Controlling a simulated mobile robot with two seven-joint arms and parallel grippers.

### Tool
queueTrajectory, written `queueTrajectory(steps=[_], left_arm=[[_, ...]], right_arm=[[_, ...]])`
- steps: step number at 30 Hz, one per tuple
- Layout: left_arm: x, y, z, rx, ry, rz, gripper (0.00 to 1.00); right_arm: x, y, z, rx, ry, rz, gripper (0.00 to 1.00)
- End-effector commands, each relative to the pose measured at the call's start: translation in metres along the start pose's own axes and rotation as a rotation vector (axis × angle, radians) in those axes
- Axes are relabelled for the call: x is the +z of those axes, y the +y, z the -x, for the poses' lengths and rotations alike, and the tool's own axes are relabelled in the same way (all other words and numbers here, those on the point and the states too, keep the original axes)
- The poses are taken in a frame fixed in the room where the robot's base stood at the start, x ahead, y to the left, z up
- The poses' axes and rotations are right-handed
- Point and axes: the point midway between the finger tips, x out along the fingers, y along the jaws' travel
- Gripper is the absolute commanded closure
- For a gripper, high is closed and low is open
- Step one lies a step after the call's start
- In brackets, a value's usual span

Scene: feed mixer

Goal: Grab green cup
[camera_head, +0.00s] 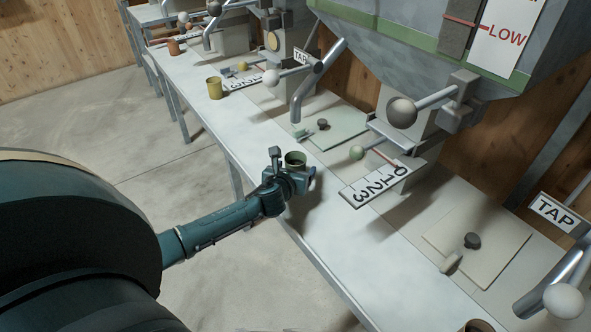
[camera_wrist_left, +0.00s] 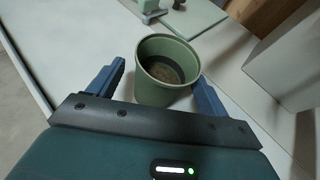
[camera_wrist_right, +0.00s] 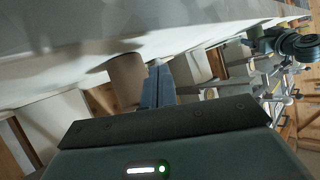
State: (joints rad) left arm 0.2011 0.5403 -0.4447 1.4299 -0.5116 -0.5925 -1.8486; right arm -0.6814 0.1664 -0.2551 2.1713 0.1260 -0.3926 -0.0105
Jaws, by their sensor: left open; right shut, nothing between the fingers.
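The green cup (camera_head: 296,158) stands upright near the front edge of the long pale table, open end up. My left gripper (camera_head: 293,168) is at the cup, with its fingers apart. In the left wrist view the cup (camera_wrist_left: 165,88) sits between the two blue fingers, one on each side. The right-hand finger looks very close to the cup wall; I cannot tell if it touches. My right gripper (camera_wrist_right: 158,84) is shut and empty in the right wrist view, and is not visible in the head view.
A yellow cup (camera_head: 214,88) and a brown cup (camera_head: 173,47) stand farther along the table (camera_head: 345,245). A hopper (camera_head: 420,35) overhangs the back, with a bent tap pipe (camera_head: 308,88) and a numbered scale plate (camera_head: 372,185). A brownish cup (camera_wrist_right: 127,75) shows beside my right fingers.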

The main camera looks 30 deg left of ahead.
Motion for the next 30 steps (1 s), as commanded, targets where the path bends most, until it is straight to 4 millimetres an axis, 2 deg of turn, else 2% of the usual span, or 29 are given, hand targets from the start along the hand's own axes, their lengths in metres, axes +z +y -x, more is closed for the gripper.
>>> queueTrajectory(steps=[4, 12, 30], left_arm=[[-0.0008, -0.0008, -0.0145, -0.001, 0.0, 0.0, 0.22], [-0.0005, -0.0006, -0.0158, -0.002, 0.001, -0.001, 0.22], [-0.0002, -0.0006, -0.0155, -0.002, 0.0, -0.002, 0.71]], right_arm=[[0.002, 0.0003, -0.0015, -0.003, 0.004, -0.009, 1.0], [-0.0023, -0.0003, -0.0001, -0.004, 0.012, -0.01, 1.0], [0.0029, 0.0001, -0.001, -0.003, 0.001, -0.009, 1.0]])
